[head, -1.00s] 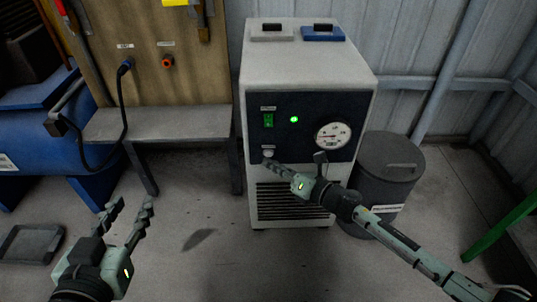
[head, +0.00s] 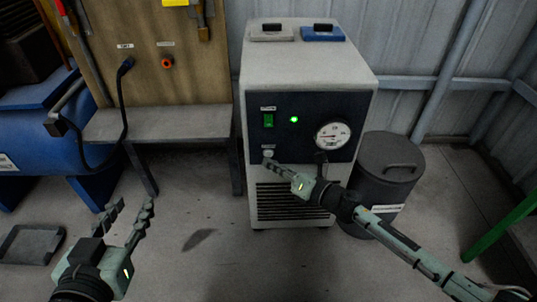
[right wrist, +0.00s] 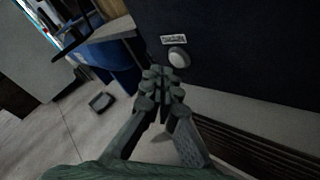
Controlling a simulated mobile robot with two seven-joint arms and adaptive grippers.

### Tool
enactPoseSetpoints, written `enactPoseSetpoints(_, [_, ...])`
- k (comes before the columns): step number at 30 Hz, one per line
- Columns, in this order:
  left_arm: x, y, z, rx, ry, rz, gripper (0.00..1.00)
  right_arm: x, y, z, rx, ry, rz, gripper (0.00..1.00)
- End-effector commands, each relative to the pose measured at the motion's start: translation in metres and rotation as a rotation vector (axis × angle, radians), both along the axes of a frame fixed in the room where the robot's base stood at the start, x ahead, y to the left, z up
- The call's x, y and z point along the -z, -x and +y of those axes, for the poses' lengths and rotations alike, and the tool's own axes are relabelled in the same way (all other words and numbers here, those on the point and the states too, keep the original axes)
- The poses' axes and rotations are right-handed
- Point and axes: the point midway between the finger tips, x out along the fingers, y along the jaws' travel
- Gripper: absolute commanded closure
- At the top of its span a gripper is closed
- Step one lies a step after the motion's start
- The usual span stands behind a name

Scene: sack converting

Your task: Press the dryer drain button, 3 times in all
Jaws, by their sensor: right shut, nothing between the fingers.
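The dryer (head: 300,75) is a pale cabinet with a dark front panel. Its drain button (head: 268,153) is a small round white button under a label, low on the panel's left side. The button also shows in the right wrist view (right wrist: 179,57). My right gripper (head: 268,163) is shut and empty, its fingertips just below the button. In the right wrist view the fingertips (right wrist: 161,76) are beside and below the button, apparently apart from it; the exact depth gap is unclear. My left gripper (head: 129,207) is open and empty above the floor at lower left.
The panel has a lit green switch (head: 268,120), a green lamp (head: 294,119) and a round gauge (head: 332,135). A vent grille (head: 285,203) is below. A dark lidded bin (head: 386,170) stands right, and a grey bench (head: 165,124) left. A tray (head: 30,244) lies on the floor.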

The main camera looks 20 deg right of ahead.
Motion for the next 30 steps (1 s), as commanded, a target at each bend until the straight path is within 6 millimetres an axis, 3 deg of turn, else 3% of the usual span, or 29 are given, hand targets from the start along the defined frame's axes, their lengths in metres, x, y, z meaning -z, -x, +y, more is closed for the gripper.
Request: enactPoseSetpoints(30, [0.003, 0.0, 0.0, -0.001, 0.0, -0.001, 0.64, 0.0, -0.012, -0.003, 0.0, 0.001, 0.0, 1.0])
